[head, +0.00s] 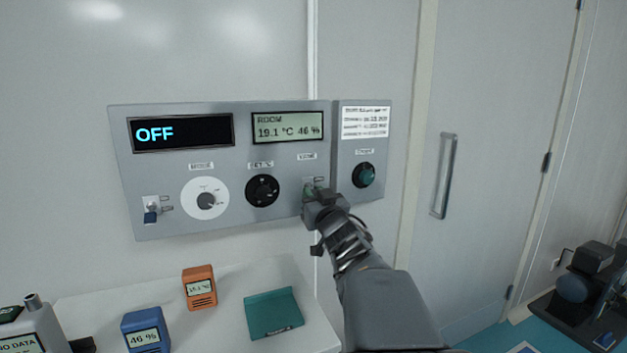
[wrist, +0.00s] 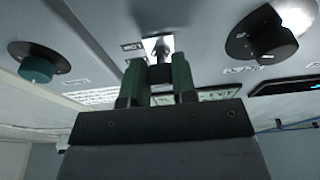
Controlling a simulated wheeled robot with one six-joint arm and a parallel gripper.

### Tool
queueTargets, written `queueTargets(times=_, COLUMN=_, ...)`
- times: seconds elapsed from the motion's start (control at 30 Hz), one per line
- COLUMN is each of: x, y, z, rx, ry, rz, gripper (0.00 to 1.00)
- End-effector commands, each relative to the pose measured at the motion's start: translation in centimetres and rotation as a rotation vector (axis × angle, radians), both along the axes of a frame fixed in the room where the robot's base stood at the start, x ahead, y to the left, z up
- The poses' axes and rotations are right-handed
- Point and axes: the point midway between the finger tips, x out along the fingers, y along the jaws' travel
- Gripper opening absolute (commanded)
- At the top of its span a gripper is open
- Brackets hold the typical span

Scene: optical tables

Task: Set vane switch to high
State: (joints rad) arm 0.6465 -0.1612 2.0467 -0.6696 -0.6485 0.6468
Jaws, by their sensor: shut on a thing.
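The vane switch (head: 307,182) is a small toggle on a pale plate, under its label on the grey wall panel (head: 225,222). In the head view my gripper (head: 313,193) is at the switch and hides most of it. In the wrist view the switch's bright plate and dark stem (wrist: 160,47) show just beyond the green fingers of my gripper (wrist: 160,82). The fingers are shut on the vane switch's lever, which sits between them. The lever's position, high or low, cannot be told.
A black dial (head: 262,190) is left of the switch, and a teal knob (head: 364,175) is right of it. A mode dial (head: 205,199), a blue-tipped toggle (head: 151,215) and an OFF display (head: 181,133) are farther left. A white table (head: 225,325) with small devices stands below.

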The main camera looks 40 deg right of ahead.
Motion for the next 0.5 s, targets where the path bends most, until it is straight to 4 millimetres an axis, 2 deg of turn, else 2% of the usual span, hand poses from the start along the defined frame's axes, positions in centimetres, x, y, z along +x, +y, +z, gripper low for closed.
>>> queueTargets(times=0.03, x=-0.1, y=0.0, z=1.5, rx=0.011, ry=0.037, rz=-0.001, gripper=0.02)
queueTargets(times=0.5, x=-0.2, y=0.1, z=2.8, rx=0.091, ry=0.347, rz=0.001, gripper=0.02)
